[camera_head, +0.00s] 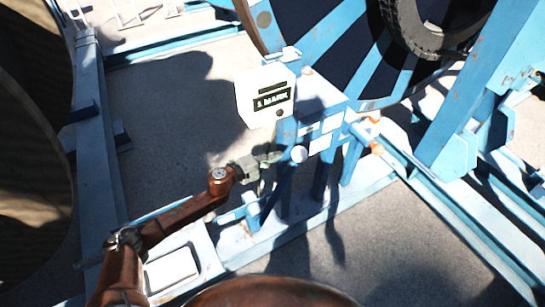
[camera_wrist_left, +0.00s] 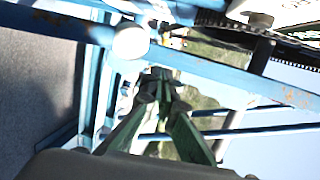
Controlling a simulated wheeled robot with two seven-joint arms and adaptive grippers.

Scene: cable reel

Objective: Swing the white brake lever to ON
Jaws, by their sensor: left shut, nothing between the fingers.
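The white round knob of the brake lever (camera_head: 298,154) shows in the head view on the blue reel frame, below the white plates. It also shows as a white disc in the left wrist view (camera_wrist_left: 131,41), up and left of the fingertips. My left gripper (camera_head: 272,158) is just left of the knob in the head view. In the left wrist view my left gripper (camera_wrist_left: 158,76) has its green fingers converged at the tips, shut and empty. I cannot tell whether it touches the lever. A white sign (camera_head: 265,95) with dark lettering stands above it. My right gripper is not in view.
A large cable reel (camera_head: 325,40) with blue spokes and a black tyre (camera_head: 425,30) are behind the frame. Blue beams (camera_head: 460,215) run along the floor at right. Another big drum (camera_head: 35,120) stands at left. Grey floor (camera_head: 165,105) is open between.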

